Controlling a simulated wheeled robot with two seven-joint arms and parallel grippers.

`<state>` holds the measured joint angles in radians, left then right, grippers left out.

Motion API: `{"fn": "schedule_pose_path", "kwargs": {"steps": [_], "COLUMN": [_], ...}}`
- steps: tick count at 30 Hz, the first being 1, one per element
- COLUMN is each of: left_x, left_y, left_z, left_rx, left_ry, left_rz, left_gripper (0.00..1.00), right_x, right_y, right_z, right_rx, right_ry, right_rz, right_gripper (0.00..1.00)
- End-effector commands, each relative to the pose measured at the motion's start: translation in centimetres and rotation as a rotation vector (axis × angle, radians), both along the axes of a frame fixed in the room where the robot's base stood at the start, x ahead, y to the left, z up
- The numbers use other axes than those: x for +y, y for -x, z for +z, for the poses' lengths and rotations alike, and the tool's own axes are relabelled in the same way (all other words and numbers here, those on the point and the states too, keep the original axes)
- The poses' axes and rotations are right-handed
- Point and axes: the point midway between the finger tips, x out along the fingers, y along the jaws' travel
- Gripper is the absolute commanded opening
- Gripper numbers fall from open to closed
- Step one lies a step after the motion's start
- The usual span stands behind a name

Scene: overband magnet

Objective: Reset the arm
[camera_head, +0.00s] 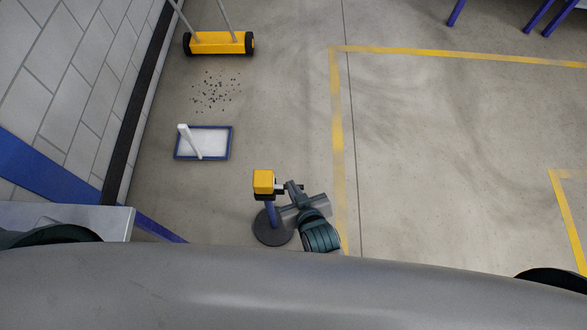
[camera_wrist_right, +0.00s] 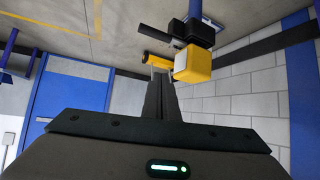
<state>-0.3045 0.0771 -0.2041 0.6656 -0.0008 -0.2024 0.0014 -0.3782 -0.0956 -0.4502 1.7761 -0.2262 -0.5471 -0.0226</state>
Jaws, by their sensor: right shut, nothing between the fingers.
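My right gripper (camera_head: 292,188) is at the lower middle of the head view, its fingers pointing up and left. It is shut and empty; the closed fingers also show in the wrist view (camera_wrist_right: 161,97). Just left of it is a yellow box (camera_head: 263,182) with black parts on a blue post with a dark round base (camera_head: 272,228). In the wrist view, the yellow box (camera_wrist_right: 193,66) is just beyond the fingertips. I cannot tell whether the fingers touch its parts. My left gripper does not show.
A blue-rimmed white tray (camera_head: 231,143) with a white handle-like piece lies on the floor. Beyond it are scattered dark bits (camera_head: 214,92) and a yellow wheeled sweeper (camera_head: 218,43). A tiled wall (camera_head: 60,80) bounds the left. Yellow-lined floor (camera_head: 450,150) at right is clear.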

Motion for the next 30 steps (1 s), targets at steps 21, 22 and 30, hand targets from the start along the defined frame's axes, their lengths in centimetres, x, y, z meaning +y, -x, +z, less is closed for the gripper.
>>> {"fn": "schedule_pose_path", "kwargs": {"steps": [21,22,30], "left_x": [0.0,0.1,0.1], "left_y": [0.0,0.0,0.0], "left_z": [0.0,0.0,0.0], "left_rx": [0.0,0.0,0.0], "left_ry": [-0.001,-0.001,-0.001], "left_rz": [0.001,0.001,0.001], "left_gripper": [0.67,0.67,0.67], "right_x": [-3.8,-4.4,-12.4], "right_y": [4.2,4.9,13.4], "right_z": [-11.2,-12.7,-25.0], "right_rx": [0.158,0.181,0.396], "right_ry": [0.066,0.073,0.149], "right_rz": [0.002,-0.001,-0.045], "right_gripper": [0.0,0.0,0.0]}}
